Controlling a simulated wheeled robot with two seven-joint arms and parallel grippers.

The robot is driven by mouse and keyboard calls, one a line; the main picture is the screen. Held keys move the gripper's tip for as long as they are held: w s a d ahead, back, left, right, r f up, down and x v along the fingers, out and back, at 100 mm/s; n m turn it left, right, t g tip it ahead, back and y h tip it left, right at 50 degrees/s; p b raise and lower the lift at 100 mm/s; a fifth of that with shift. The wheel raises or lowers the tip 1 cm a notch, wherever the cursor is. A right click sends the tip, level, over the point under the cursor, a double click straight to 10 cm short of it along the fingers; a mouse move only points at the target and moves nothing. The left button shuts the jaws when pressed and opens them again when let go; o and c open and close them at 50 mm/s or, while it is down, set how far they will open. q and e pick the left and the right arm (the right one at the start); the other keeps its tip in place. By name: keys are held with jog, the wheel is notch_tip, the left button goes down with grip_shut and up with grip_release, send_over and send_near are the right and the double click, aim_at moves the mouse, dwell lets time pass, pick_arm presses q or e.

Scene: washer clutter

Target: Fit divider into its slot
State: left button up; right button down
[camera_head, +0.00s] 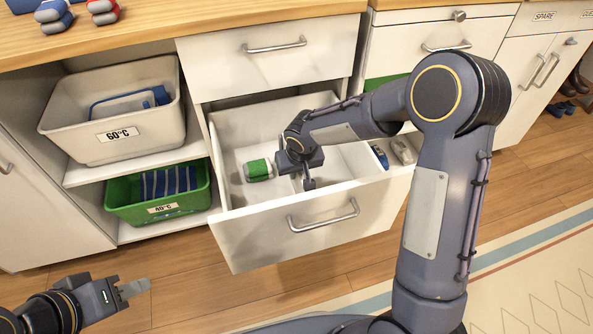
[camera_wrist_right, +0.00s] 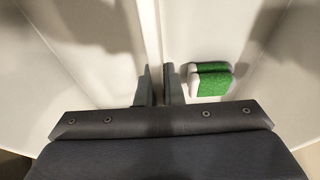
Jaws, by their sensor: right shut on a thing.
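The open white drawer (camera_head: 270,225) is pulled out below the counter. My right gripper (camera_head: 300,180) reaches down into it from the right. In the right wrist view my right gripper (camera_wrist_right: 158,88) is shut on a thin white divider (camera_wrist_right: 151,40), which runs away from the fingers between the two sides of the drawer. The slot and the divider's lower edge are hidden, so I cannot tell whether it is seated. My left gripper (camera_head: 128,289) hangs empty over the floor at lower left; its jaw opening is unclear.
A green and white rolled item (camera_head: 258,170) lies in the drawer close to my right gripper; it also shows in the right wrist view (camera_wrist_right: 211,80). A white 60°C bin (camera_head: 150,135) and a green 40°C bin (camera_head: 190,205) stand on shelves to the left.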

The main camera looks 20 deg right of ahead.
jog(key=shift+f, duration=0.15)
jog(key=c, duration=1.5)
grip_release()
jog(key=p+v, duration=0.2)
jog(key=v, duration=0.4)
jog(key=shift+r, duration=0.3)
jog(key=shift+s+r, duration=0.3)
jog(key=shift+r, duration=0.3)
jog(key=shift+p, duration=0.3)
